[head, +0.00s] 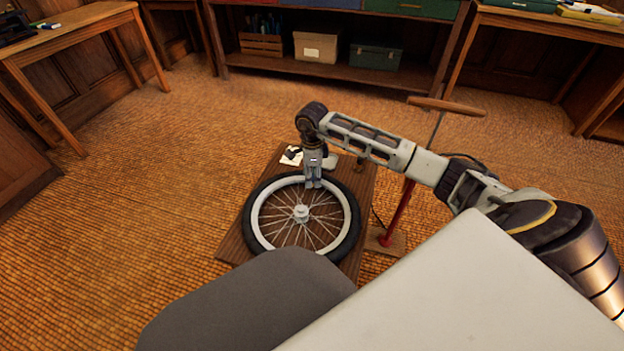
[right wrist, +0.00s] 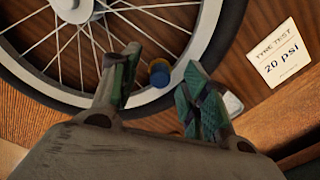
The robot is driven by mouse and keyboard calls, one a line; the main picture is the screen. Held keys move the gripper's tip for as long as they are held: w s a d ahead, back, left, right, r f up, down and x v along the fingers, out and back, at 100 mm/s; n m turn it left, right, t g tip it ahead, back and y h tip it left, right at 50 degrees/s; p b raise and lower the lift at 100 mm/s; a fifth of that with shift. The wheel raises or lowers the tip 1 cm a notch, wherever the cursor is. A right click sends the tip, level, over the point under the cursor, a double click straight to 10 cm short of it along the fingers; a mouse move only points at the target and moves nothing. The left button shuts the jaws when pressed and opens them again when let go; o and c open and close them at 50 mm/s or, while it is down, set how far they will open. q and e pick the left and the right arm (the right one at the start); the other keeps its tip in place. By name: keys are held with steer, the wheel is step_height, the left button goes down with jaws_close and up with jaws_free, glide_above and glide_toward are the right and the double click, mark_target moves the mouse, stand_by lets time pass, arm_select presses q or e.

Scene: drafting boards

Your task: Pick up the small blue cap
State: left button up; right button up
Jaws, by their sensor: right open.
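The small blue cap (right wrist: 158,68) shows in the right wrist view, with a brassy part next to it. It sits at the inner edge of the pale rim of the wheel (right wrist: 203,40). My right gripper (right wrist: 160,74) is open, and its two green-padded fingers stand on either side of the cap in the picture, with gaps to both. I cannot tell the height between fingertips and cap. In the head view my right gripper (head: 313,184) points down over the far part of the wheel (head: 251,220); the cap is not distinguishable there. My left gripper is out of view.
The wheel lies flat on a wooden board (head: 232,243). A card reading "TYRE TEST 20 psi" (right wrist: 275,52) lies beyond it. A red floor pump (head: 399,212) with a wooden handle stands just right of the board. The floor left of the board is clear.

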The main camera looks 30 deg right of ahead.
steer(key=c, duration=0.8)
steer(key=shift+c, duration=0.2)
steer(key=shift+r+p, duration=0.35)
steer(key=shift+r, duration=0.45)
step_height(320, 180, up, 8)
steer(key=p, duration=0.2)
steer(key=shift+f+p, duration=0.25)
steer(key=shift+p, duration=0.05)
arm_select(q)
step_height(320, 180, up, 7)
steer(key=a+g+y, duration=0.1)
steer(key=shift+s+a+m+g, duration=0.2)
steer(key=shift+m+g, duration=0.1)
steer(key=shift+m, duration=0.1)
arm_select(e)
steer(key=shift+r, duration=0.45)
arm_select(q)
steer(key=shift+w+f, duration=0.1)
arm_select(e)
steer(key=shift+a+n, duration=0.1)
steer(key=shift+n, duration=0.2)
